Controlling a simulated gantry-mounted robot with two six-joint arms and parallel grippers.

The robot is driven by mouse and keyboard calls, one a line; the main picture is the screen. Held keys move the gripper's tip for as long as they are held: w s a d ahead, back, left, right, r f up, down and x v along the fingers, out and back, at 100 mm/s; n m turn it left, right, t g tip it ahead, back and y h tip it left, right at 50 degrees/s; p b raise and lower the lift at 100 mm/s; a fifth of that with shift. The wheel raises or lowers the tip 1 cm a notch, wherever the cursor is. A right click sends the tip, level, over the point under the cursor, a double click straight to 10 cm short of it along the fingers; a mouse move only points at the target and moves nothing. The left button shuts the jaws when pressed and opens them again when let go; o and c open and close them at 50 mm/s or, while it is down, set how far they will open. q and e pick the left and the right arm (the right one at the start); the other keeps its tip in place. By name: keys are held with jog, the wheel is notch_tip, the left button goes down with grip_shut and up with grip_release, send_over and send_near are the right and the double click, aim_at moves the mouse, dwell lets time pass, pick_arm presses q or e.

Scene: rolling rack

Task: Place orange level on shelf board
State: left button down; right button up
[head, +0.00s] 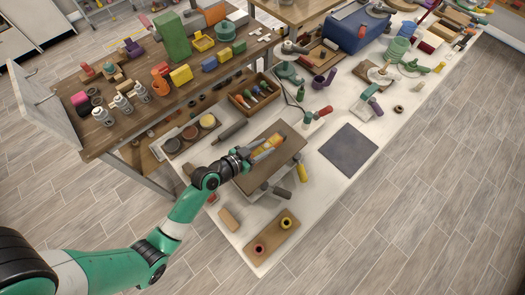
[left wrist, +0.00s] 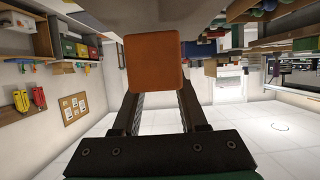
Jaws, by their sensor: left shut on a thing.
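The orange level (head: 268,146) is between the fingers of my left gripper (head: 265,149), over a brown shelf board (head: 283,161) in the head view. In the left wrist view the orange level (left wrist: 153,64) shows as a rounded orange end face at the tips of my left gripper (left wrist: 155,92). The gripper is shut on it. Whether the level touches the board or hangs just above it cannot be told. My right gripper is not in view.
A wooden tool tray (head: 254,96) and a tray of round pots (head: 190,136) lie behind the board. A yellow-handled tool (head: 301,172) is at its right, and a brown block with two rings (head: 271,236) in front. A dark mat (head: 348,149) lies bare to the right.

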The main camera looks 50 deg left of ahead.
aim_at(262, 151)
pick_arm(q)
jog(key=f, duration=0.3)
jog(key=shift+w+a+f+b, duration=0.1)
jog(key=shift+a+f+b, duration=0.2)
jog(key=shift+f+b, duration=0.1)
jog(key=shift+c, duration=2.2)
grip_release()
jog(key=v, duration=1.1)
jog(key=shift+a, duration=0.1)
jog(key=shift+s+r, duration=0.25)
jog(key=shift+s, duration=0.25)
